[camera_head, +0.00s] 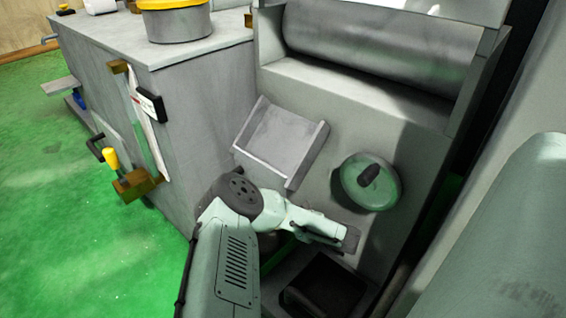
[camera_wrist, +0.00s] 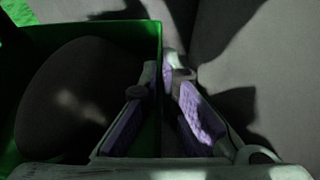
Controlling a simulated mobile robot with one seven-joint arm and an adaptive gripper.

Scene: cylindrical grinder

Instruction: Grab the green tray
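The green tray (camera_wrist: 159,60) fills the left of the wrist view, its right wall running up the middle. A dark rounded thing (camera_wrist: 75,95) lies inside it. My gripper (camera_wrist: 163,78) is open, with one purple-padded finger on the inner side of that wall and the other on the outer side. Narrow gaps show between the fingers and the wall. In the head view my gripper (camera_head: 335,232) is low in front of the grinder. Only a green sliver of the tray (camera_head: 284,246) shows there, mostly hidden by my arm.
The grey grinder (camera_head: 420,135) stands close ahead, with a green handwheel (camera_head: 370,182) near my gripper. A sloped grey panel (camera_head: 281,140) is above my arm. Open green floor (camera_head: 90,240) lies to the left.

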